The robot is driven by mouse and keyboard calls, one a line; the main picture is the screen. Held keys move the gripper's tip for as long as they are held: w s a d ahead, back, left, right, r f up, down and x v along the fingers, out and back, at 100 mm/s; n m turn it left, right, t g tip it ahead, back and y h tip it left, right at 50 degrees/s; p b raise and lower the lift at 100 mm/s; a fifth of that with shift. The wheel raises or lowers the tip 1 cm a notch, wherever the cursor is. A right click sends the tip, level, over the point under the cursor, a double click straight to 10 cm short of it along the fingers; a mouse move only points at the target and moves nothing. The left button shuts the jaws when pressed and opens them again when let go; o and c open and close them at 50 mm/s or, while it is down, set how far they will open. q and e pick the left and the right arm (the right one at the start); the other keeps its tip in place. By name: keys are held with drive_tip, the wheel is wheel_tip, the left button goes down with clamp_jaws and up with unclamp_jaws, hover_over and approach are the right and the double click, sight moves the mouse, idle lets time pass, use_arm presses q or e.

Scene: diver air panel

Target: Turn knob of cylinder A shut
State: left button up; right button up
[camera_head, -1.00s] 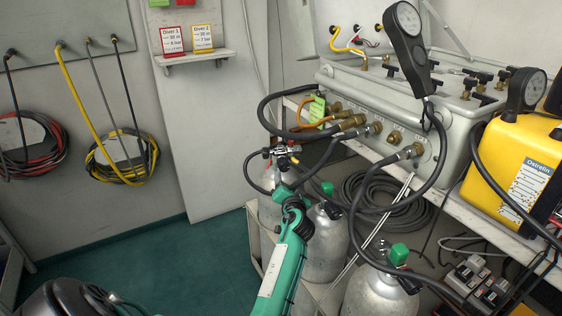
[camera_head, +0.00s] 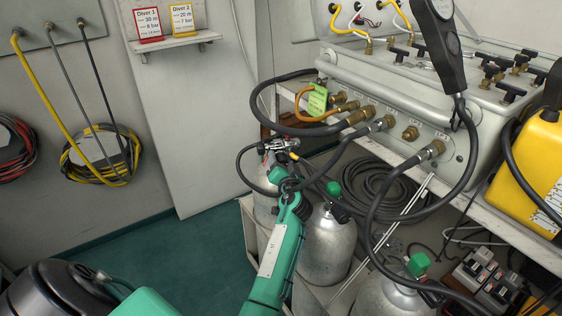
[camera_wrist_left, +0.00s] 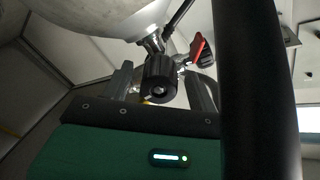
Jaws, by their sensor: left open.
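In the left wrist view, the open left gripper (camera_wrist_left: 160,80) has one finger on each side of a ribbed black knob (camera_wrist_left: 160,76) under the pale cylinder (camera_wrist_left: 95,14). Whether the fingers touch the knob cannot be told. A red handle (camera_wrist_left: 202,50) sits to its right. The cylinder's letter is not readable. My right gripper is not in view.
A second cylinder (camera_head: 328,245) stands just right of my left arm, a third (camera_head: 385,298) in front. Black hoses loop from the air panel (camera_head: 385,105) around the valves. A black hose (camera_wrist_left: 250,90) crosses the wrist view. Green floor (camera_head: 150,260) at left is clear.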

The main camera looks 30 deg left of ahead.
use_arm(q)
drive_tip(key=c, duration=1)
drive_tip(key=shift+m, duration=0.8)
drive_tip(key=o, duration=1)
